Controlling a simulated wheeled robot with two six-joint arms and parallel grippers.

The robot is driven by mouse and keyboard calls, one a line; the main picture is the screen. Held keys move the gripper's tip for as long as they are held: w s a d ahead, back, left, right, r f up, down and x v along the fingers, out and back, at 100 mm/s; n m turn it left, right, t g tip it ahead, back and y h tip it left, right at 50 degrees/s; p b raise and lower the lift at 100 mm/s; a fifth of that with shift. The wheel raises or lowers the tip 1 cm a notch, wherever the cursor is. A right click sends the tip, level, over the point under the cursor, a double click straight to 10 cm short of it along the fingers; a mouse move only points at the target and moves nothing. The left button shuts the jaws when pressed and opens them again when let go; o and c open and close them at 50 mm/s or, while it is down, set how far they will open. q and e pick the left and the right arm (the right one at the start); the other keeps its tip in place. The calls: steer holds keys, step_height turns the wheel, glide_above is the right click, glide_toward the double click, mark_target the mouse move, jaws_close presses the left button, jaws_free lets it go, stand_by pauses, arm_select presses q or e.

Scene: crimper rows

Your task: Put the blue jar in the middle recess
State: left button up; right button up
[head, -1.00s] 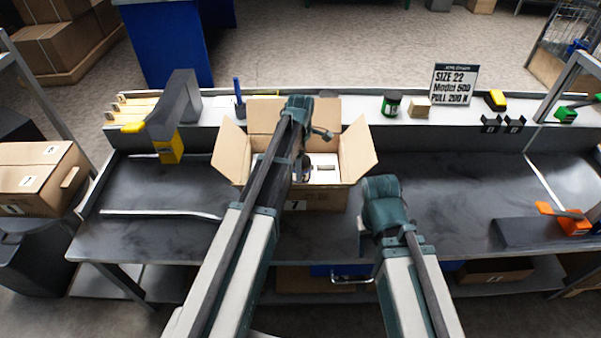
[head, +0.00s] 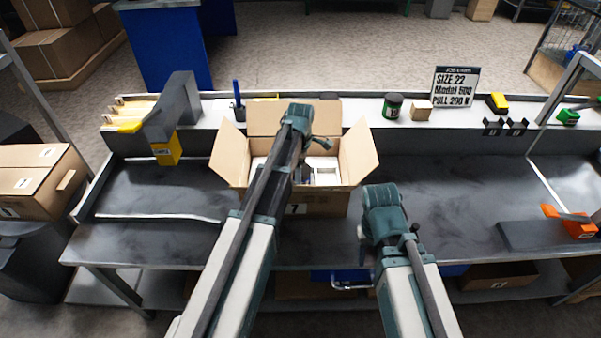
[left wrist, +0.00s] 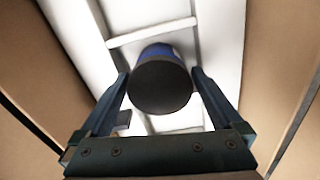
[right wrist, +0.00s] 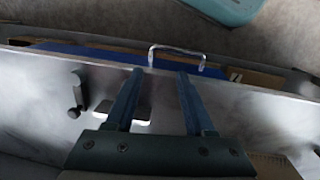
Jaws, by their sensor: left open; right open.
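The blue jar (left wrist: 155,50) shows in the left wrist view with its round dark end toward the camera. It stands among white dividers (left wrist: 150,33) inside the open cardboard box (head: 358,160). My left gripper (left wrist: 161,76) is open, one finger on each side of the jar, close to its sides. I cannot tell whether the fingers touch it or which recess it is in. In the head view my left arm hides the jar and much of the box's inside. My right gripper (right wrist: 160,72) is open and empty near the bench's front edge.
A dark green jar (head: 392,105) and a small cardboard block (head: 421,110) stand on the back ledge near a sign (head: 455,87). An orange tool (head: 570,222) lies at the right. The bench (head: 455,190) right of the box is mostly clear.

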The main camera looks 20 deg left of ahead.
step_height(320, 180, up, 12)
steer(key=p, duration=1.2)
steer(key=shift+r, duration=0.15)
